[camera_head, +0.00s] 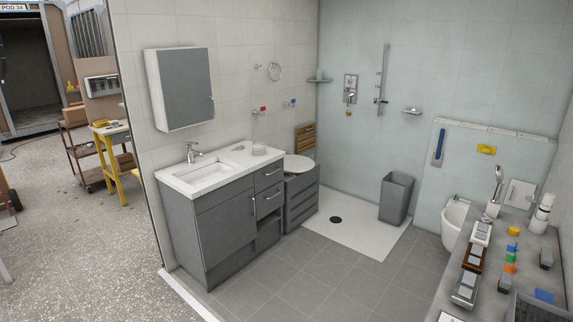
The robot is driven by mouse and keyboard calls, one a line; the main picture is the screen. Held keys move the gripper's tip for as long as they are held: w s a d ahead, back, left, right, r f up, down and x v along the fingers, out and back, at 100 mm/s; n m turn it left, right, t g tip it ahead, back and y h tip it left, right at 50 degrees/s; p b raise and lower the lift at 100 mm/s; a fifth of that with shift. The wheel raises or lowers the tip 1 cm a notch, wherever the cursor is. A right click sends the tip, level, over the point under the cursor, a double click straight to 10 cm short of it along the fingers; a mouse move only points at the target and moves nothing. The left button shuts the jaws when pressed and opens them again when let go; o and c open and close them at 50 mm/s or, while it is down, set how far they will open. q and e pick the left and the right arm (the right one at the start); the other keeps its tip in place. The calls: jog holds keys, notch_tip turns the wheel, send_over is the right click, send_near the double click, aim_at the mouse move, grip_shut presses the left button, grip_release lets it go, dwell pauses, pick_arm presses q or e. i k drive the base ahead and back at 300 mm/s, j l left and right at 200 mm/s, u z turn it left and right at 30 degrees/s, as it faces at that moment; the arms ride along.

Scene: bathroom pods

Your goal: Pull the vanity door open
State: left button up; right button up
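The grey vanity (180,232) stands against the left wall under a white countertop with a sink (216,167). The vanity door (224,232) is on its front, left of two drawers (268,190), and looks shut. A small upright handle (252,205) shows at the door's right edge. The drawers have thin horizontal handles, and an open niche (268,232) lies below them. Neither of my grippers is in the head view, so their state and place cannot be seen.
The tiled floor (300,268) in front of the vanity is clear. A cluttered counter (448,290) fills the lower right. A mirror cabinet (183,88) hangs above the sink.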

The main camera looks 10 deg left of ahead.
aim_at(224, 229)
jog(key=i+j+u, duration=0.2)
jog(key=i+u, duration=0.15)
jog(key=i, duration=0.5)
jog(key=i+u, duration=0.4)
jog(key=i, duration=0.4)
jog(key=i+l+z, duration=0.4)
jog(key=i, duration=0.4)
jog(key=i+j+z, duration=0.1)
jog(key=i+z, duration=0.3)
jog(key=i, duration=0.4)
jog(key=i+l+u, duration=0.15)
jog(key=i+l, duration=0.25)
jog(key=i+l+u, duration=0.15)
jog(key=i+l, duration=0.25)
jog(key=l, duration=0.15)
